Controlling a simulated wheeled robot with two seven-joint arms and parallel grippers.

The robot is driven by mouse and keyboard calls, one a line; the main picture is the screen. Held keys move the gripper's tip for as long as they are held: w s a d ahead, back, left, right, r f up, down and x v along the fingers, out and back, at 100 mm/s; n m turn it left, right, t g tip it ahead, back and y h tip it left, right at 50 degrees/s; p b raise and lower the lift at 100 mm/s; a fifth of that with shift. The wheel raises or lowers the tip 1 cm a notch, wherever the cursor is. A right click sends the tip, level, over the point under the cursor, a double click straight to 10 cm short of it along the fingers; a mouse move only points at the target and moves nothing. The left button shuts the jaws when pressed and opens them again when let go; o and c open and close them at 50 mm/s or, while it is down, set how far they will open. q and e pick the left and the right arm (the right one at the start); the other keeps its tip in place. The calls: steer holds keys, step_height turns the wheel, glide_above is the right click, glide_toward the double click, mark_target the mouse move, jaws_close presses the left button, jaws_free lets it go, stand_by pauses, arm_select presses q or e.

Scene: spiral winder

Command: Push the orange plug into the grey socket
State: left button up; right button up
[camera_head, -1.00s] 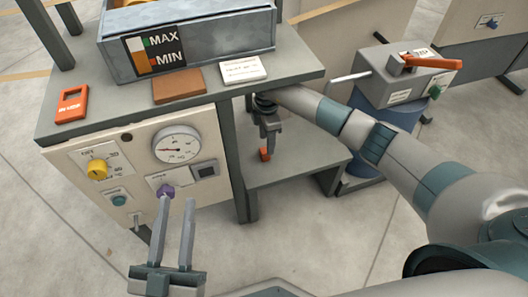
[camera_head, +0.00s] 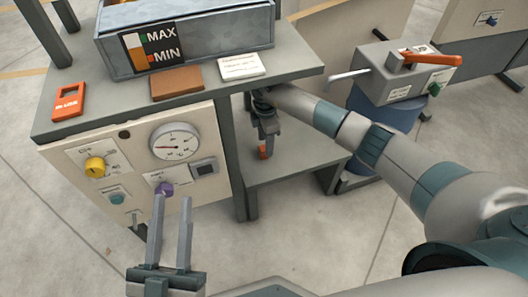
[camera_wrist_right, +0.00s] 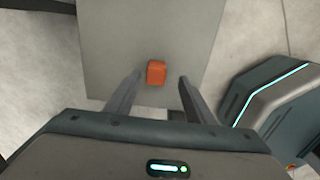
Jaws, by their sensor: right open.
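The orange plug (camera_head: 263,152) is a small block on the grey lower shelf, partly covered by my right gripper (camera_head: 264,146) in the head view. In the right wrist view the plug (camera_wrist_right: 156,73) lies between the lines of the two spread fingers of my right gripper (camera_wrist_right: 159,78), with gaps on both sides and nothing held. My left gripper (camera_head: 172,198) has its fingers apart and empty, in front of the control panel near a purple knob (camera_head: 164,189). I cannot make out the grey socket in either view.
The control panel (camera_head: 135,165) with dial and yellow knob stands left of the lower shelf (camera_head: 290,165). The tabletop (camera_head: 120,109) above carries a metal bin, an orange tag and two plates. A blue drum unit with an orange lever (camera_head: 430,58) stands to the right.

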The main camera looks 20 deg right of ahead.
mark_target(264, 148)
steer(key=shift+w+a+f, duration=0.1)
steer(key=shift+f, duration=0.5)
steer(key=f, duration=0.1)
steer(key=f+b, duration=0.1)
steer(key=f, duration=0.1)
steer(key=shift+w+f+b, duration=0.1)
steer(key=shift+w+b, duration=0.15)
steer(key=shift+b, duration=0.1)
steer(key=shift+f, duration=0.3)
arm_select(q)
steer(key=r+t, duration=0.1)
steer(key=a+r+t, duration=0.1)
steer(key=r, duration=0.1)
steer(key=r+t, duration=0.1)
steer(key=shift+s+a+r, duration=0.15)
steer(key=shift+s+a, duration=0.1)
steer(key=shift+a, duration=0.15)
arm_select(e)
steer(key=c, duration=1.1)
